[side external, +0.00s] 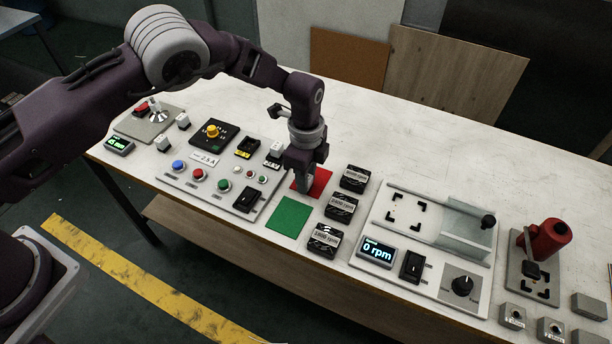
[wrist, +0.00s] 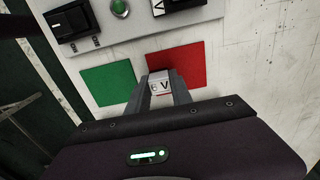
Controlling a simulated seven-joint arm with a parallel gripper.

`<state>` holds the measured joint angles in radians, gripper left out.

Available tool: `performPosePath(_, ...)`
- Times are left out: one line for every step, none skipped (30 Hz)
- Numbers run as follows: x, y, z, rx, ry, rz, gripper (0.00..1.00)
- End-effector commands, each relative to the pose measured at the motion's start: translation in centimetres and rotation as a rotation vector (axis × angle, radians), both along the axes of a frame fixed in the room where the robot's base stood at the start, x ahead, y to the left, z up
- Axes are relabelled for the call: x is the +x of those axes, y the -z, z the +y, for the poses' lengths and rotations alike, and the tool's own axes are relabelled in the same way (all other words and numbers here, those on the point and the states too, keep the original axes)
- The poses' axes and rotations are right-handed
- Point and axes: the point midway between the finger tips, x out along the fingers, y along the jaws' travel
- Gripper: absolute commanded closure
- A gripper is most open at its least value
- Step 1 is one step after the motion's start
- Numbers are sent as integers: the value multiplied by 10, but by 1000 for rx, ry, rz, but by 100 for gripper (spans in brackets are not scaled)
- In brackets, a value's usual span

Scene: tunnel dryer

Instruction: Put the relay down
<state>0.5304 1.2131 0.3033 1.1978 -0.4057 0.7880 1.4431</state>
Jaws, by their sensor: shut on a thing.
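My gripper (wrist: 161,88) is shut on a small pale block marked "V" (wrist: 160,83), which I take to be the relay. In the wrist view the block overlaps the lower left part of the red square (wrist: 178,66), near the green square (wrist: 108,84). In the side view my gripper (side external: 304,187) points down over the left part of the red square (side external: 322,179). The green square (side external: 290,216) in front of it is bare. The held block is mostly hidden by the fingers there, and whether it touches the surface cannot be told.
A control panel (side external: 180,180) with buttons and a black switch (side external: 249,199) lies left of the squares. Several black labelled blocks (side external: 341,208) stand in a row close on the right. Beyond them is an rpm unit (side external: 377,251).

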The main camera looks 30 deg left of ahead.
Motion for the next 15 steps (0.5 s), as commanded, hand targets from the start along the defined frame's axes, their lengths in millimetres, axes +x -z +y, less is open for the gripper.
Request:
performPosePath(0, 1, 0, 0, 0, 0, 72)
performPosePath(0, 1, 0, 0, 0, 0, 66)
performPosePath(0, 1, 0, 0, 0, 0, 58)
performPosePath(0, 1, 0, 0, 0, 0, 52)
performPosePath(0, 1, 0, 0, 0, 0, 52)
performPosePath(0, 1, 0, 0, 0, 0, 52)
performPosePath(0, 1, 0, 0, 0, 0, 52)
performPosePath(0, 1, 0, 0, 0, 0, 52)
performPosePath(0, 1, 0, 0, 0, 0, 52)
performPosePath(0, 1, 0, 0, 0, 0, 52)
performPosePath(0, 1, 0, 0, 0, 1, 52)
performPosePath(0, 1, 0, 0, 0, 0, 52)
performPosePath(0, 0, 0, 0, 0, 0, 52)
performPosePath(0, -2, 0, 0, 0, 0, 52)
performPosePath(0, -6, 0, -1, 0, -1, 52)
